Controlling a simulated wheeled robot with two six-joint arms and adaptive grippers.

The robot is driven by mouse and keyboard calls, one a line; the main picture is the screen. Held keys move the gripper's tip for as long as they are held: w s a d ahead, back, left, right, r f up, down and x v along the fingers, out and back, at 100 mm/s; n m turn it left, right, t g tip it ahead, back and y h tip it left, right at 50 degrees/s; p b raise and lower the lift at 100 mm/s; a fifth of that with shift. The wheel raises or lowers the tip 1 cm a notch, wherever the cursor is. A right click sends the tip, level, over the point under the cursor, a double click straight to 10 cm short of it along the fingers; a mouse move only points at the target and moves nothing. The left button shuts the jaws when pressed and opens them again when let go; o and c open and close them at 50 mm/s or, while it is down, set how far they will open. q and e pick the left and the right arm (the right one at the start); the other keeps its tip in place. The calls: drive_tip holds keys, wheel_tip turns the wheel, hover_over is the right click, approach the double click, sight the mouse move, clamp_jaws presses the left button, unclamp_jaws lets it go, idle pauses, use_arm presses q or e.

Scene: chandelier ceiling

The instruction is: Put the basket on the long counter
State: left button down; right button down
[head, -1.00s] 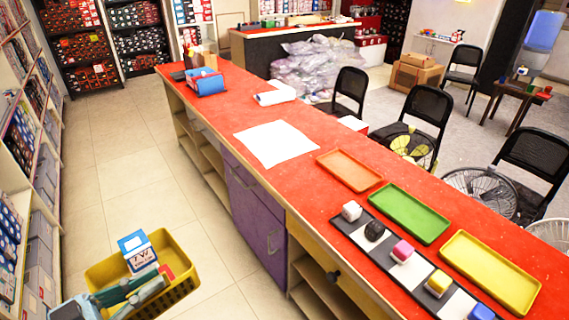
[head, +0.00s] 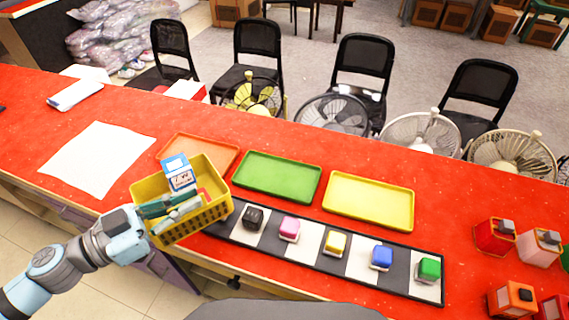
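The yellow basket (head: 198,226) is at the left end of the row of trays in the head view, over the front part of the long red counter (head: 285,140). It holds a blue and white box (head: 179,173) and some green and reddish items. My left gripper (head: 158,212) is at the basket's left side, its fingers overlapping the near-left rim, and it appears shut on that rim. The basket hides part of the orange tray and the strip's left end. I cannot tell whether its bottom touches the counter. My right gripper is not in view.
An orange tray (head: 215,150), a green tray (head: 277,178) and a yellow tray (head: 368,201) lie behind a black-and-white strip (head: 308,243) with several coloured blocks. A white sheet (head: 97,158) lies left. Red containers (head: 494,236) stand right. Chairs and fans stand beyond the counter.

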sight(166, 169)
use_arm(q)
drive_tip(key=w+a+r+n+t+y+p, duration=0.1)
drive_tip(key=w+a, duration=0.1)
drive_tip(key=w+a+t+y+p, duration=0.1)
drive_tip(key=w+a, duration=0.1)
drive_tip(key=w+a+r+n+t+y+p, duration=0.1)
drive_tip(key=w+a+p, duration=0.1)
drive_tip(key=w, duration=0.1)
drive_tip(key=shift+w+r+n, duration=0.1)
drive_tip(key=shift+r+n, duration=0.2)
drive_tip(key=w+a+r+n+t+y+p, duration=0.2)
drive_tip(key=w+a+n+t+y+p, duration=0.15)
drive_tip(key=w+a+y, duration=0.45)
drive_tip(key=shift+n+h, duration=0.35)
drive_tip(key=shift+h, duration=0.55)
drive_tip(key=f+b, duration=0.5)
drive_tip(key=f, duration=0.2)
drive_tip(key=a+f+b, duration=0.1)
drive_tip(key=f+b, duration=0.4)
drive_tip(key=f, duration=0.2)
drive_tip(key=f+b, duration=0.5)
drive_tip(key=f, duration=0.1)
drive_tip(key=shift+s+a+f, duration=0.15)
drive_tip(key=shift+s+f, duration=0.05)
drive_tip(key=shift+f, duration=0.2)
drive_tip(key=shift+r, duration=0.15)
drive_tip(key=c, duration=2.2)
unclamp_jaws()
drive_tip(key=o, duration=0.4)
drive_tip(key=shift+s, duration=0.1)
